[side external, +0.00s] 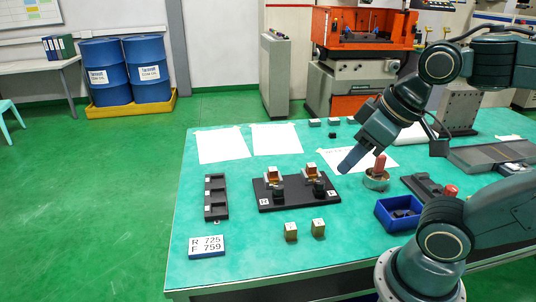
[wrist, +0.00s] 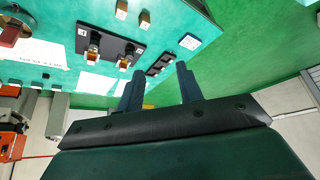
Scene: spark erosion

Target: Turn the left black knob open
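A black plate (side external: 297,204) on the table carries two fixtures, each with an orange-and-white block and a black knob in front. The left black knob (side external: 278,192) is nearest the plate's left end; the right black knob (side external: 319,188) is beside it. In the wrist view the plate (wrist: 109,37) appears turned round, with the left knob (wrist: 129,48) on the right. My gripper (side external: 346,166) is above the table, to the right of and behind the plate, apart from both knobs. The wrist view shows its fingers (wrist: 160,68) spread and empty. The knobs' exact turn angle is too small to tell.
Two brass blocks (side external: 291,231) stand in front of the plate. A dark slotted tray (side external: 216,211) is left, with a number sign (side external: 207,246) in front. A red-handled tool in a round holder (side external: 376,182) and a blue bin (side external: 385,219) are right. White sheets (side external: 221,145) lie behind.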

